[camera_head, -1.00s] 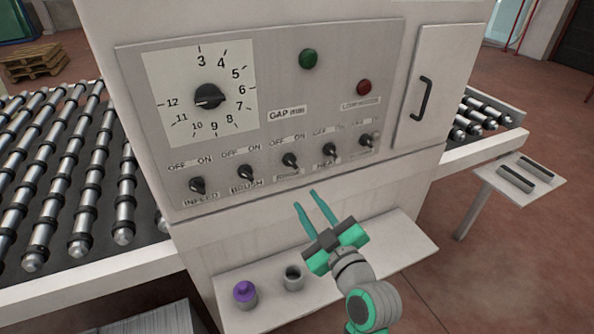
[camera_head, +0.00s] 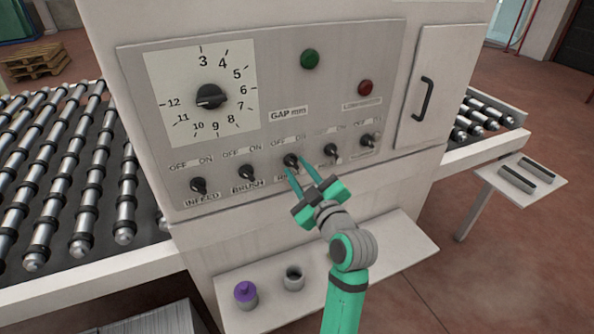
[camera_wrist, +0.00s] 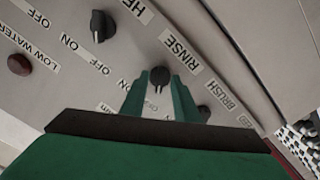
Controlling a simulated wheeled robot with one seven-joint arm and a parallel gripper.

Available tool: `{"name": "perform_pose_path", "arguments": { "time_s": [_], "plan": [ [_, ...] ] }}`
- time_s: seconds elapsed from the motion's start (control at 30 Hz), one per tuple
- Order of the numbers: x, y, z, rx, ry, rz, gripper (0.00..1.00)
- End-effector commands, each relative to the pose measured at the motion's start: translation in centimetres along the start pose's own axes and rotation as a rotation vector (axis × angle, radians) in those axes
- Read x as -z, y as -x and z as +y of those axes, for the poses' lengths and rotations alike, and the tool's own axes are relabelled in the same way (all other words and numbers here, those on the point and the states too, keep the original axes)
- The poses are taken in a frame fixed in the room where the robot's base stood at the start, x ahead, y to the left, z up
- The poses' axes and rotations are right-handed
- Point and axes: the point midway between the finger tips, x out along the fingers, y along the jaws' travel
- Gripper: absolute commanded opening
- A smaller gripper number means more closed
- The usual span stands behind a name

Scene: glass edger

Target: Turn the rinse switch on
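The rinse switch (camera_head: 291,161) is a dark knob, third from the left in the row on the front panel. In the wrist view the rinse switch (camera_wrist: 159,76) stands beside its RINSE label, with a pale pointer mark facing down in the picture. My gripper (camera_head: 296,163) is at this switch with its two green fingers apart. In the wrist view my gripper's fingertips (camera_wrist: 159,78) lie one on each side of the knob. I cannot tell whether they touch it. My fingers partly cover its label in the head view.
The brush switch (camera_head: 246,173) and heat switch (camera_head: 332,151) are close on either side. A gap dial (camera_head: 210,96), a green button (camera_head: 309,59) and a red light (camera_head: 364,88) sit above. A shelf (camera_head: 385,246) below holds a purple-topped jar (camera_head: 245,294) and a grey cup (camera_head: 293,278).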

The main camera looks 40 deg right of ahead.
Motion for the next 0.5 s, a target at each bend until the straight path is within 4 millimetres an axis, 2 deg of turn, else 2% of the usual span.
{"name": "perform_pose_path", "arguments": {
  "time_s": [0.37, 0.47, 0.5],
  "plan": [
    [0.0, -0.56, -0.11, 0.002, -0.001, 0.0, 0.28],
    [0.01, -0.56, -0.12, 0.002, 0.0, 0.0, 0.04],
    [0.02, -0.56, -0.13, 0.002, -0.001, 0.0, 0.0]
  ]
}}
